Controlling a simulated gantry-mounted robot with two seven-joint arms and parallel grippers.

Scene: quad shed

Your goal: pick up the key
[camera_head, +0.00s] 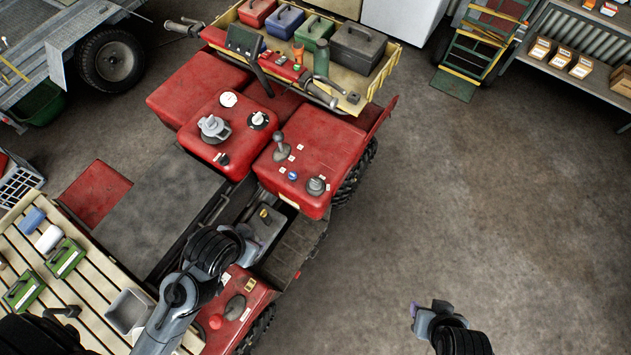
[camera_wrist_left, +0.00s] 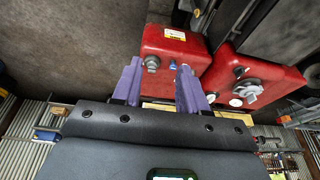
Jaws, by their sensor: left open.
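I cannot make out a key for certain in either view. A grey round switch (camera_head: 316,186) sits on the front right red panel (camera_head: 318,150) of the quad; a similar grey knob (camera_wrist_left: 153,64) shows between my fingers in the left wrist view. My left gripper (camera_head: 262,224) hangs over the quad, in front of this panel. Its two purple fingers (camera_wrist_left: 158,75) are open with nothing held between them. My right gripper (camera_head: 427,311) is low on the right over bare floor, apart from the quad; its jaws are too small to read.
A lever (camera_head: 281,147) and a blue button (camera_head: 293,175) stand near the switch. Another red panel (camera_head: 215,125) with a large grey cap is left of it. A slatted bench (camera_head: 85,300) with green tools is at lower left. The floor (camera_head: 480,200) on the right is clear.

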